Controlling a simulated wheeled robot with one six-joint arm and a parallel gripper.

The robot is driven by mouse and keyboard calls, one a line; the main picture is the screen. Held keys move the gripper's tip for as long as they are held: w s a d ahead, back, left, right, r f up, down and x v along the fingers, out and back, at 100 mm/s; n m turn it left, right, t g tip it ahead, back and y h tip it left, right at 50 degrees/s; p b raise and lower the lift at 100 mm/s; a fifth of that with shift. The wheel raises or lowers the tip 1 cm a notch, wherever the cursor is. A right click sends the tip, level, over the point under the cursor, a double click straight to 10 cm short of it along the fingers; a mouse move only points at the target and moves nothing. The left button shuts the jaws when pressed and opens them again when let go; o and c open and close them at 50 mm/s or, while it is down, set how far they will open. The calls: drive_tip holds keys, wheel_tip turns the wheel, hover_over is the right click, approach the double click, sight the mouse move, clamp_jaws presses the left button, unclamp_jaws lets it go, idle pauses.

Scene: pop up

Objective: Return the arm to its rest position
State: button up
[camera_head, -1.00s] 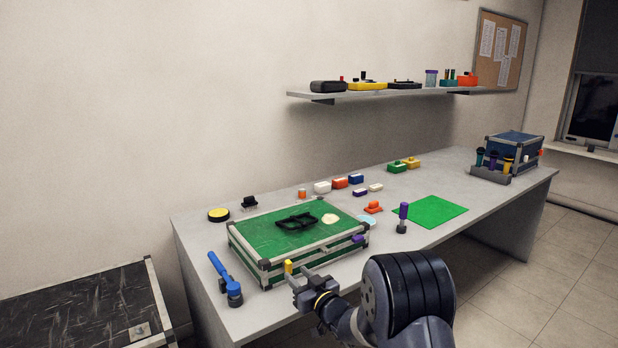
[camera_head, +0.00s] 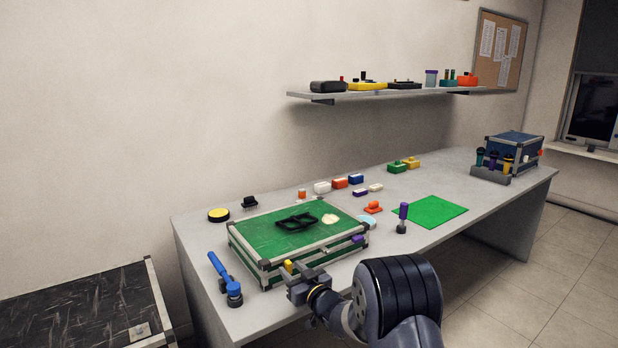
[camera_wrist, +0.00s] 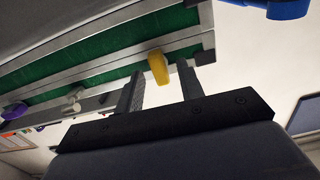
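My gripper (camera_head: 305,273) is at the front face of the green case (camera_head: 262,228), near its left front corner. In the wrist view my gripper (camera_wrist: 160,72) is open, with its two dark fingers apart. A yellow latch (camera_head: 288,265) on the case front shows between the fingers in the wrist view (camera_wrist: 158,67), with a gap to each finger. I cannot tell how deep it sits between them. My dark arm comes up from the bottom of the head view. A purple latch (camera_head: 357,239) is farther right on the case front.
The case stands on a grey table (camera_head: 480,215). A blue-handled tool (camera_head: 226,279) is left of it, and a purple-handled tool (camera_head: 403,217) stands to its right. A black frame (camera_head: 296,222) lies on the lid. Open floor is at the right; a dark crate (camera_head: 80,310) is at lower left.

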drive_tip(key=shift+w+a, duration=0.25)
drive_tip(key=shift+w, duration=0.1)
drive_tip(key=n+p, duration=0.2)
drive_tip(key=n, duration=0.2)
drive_tip(key=shift+s+r, duration=0.1)
drive_tip(key=n+p, duration=0.3)
drive_tip(key=n, duration=0.1)
drive_tip(key=shift+p, duration=0.4)
drive_tip(key=b+v, duration=0.1)
drive_tip(key=v, duration=1)
drive_tip(key=shift+b, duration=0.3)
